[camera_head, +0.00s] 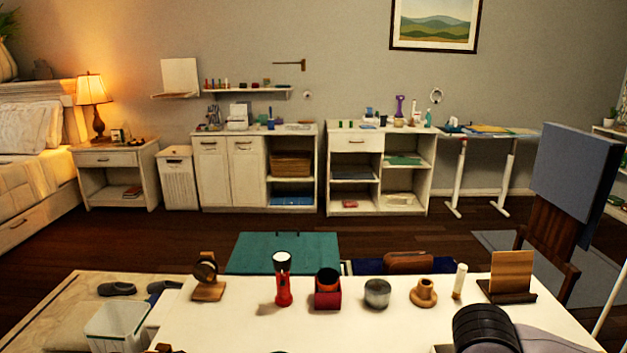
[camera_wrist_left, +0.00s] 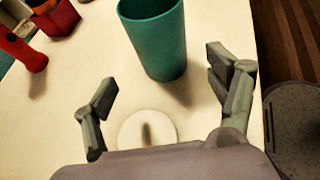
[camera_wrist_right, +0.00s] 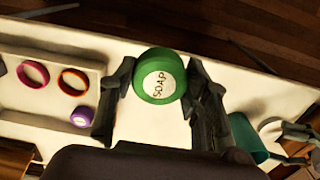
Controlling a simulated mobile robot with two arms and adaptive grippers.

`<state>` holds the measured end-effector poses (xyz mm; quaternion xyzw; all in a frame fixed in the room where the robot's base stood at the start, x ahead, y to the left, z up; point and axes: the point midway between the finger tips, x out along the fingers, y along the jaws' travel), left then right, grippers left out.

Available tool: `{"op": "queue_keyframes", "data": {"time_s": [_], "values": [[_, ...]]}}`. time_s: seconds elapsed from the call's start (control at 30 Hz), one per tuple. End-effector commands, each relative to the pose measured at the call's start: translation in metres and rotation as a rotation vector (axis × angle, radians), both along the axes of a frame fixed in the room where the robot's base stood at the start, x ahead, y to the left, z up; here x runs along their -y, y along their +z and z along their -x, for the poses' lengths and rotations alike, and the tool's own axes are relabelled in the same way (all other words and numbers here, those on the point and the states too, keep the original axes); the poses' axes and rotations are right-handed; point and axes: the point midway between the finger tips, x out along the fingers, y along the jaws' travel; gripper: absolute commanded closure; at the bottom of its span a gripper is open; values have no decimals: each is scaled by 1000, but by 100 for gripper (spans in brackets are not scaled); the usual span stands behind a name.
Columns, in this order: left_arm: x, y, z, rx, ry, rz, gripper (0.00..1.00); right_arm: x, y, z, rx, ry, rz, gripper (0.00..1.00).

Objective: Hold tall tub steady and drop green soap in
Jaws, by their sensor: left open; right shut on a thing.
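The tall tub (camera_wrist_left: 157,45) is teal, round and upright on the white table in the left wrist view. My left gripper (camera_wrist_left: 162,75) is open, with its fingers spread toward the tub's lower part and a visible gap on each side. The green soap (camera_wrist_right: 160,75), round with a white "SOAP" label, is between the fingers of my right gripper (camera_wrist_right: 160,68), which is shut on it. Part of the tub (camera_wrist_right: 247,139) also shows at the lower right of the right wrist view, to the right of the soap. In the head view the grippers are mostly out of frame.
A white disc (camera_wrist_left: 147,130) lies near the tub. A red flashlight (camera_head: 282,280) and a red box (camera_head: 327,292) stand along the table's far side. A white tray (camera_wrist_right: 45,108) holds a pink ring (camera_wrist_right: 33,74), an orange ring (camera_wrist_right: 73,81) and a purple item (camera_wrist_right: 82,116).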

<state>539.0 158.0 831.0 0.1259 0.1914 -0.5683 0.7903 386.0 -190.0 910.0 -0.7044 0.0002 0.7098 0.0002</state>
Motion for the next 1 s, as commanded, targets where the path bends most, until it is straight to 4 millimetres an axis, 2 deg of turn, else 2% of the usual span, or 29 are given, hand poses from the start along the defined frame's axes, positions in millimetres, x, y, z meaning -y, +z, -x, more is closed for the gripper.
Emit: {"op": "queue_keyframes", "data": {"time_s": [0.1, 0.23, 0.6, 0.7, 1.0], "values": [[-5, -7, 2, -1, -27, -39, 20, 0, 0, 0, 0, 1, 0, 85], [2, -11, 0, -1, -32, -44, 20, 0, -1, 0, 0, 1, 0, 85], [47, -36, -13, -1, -30, -40, 20, 0, -6, 0, 0, 0, 0, 85], [57, -46, -17, 0, -31, -43, 20, 0, -19, 0, 0, 0, 0, 85], [76, -54, -23, -1, -29, -42, 20, 0, -30, 0, 0, 0, 0, 85]]}}
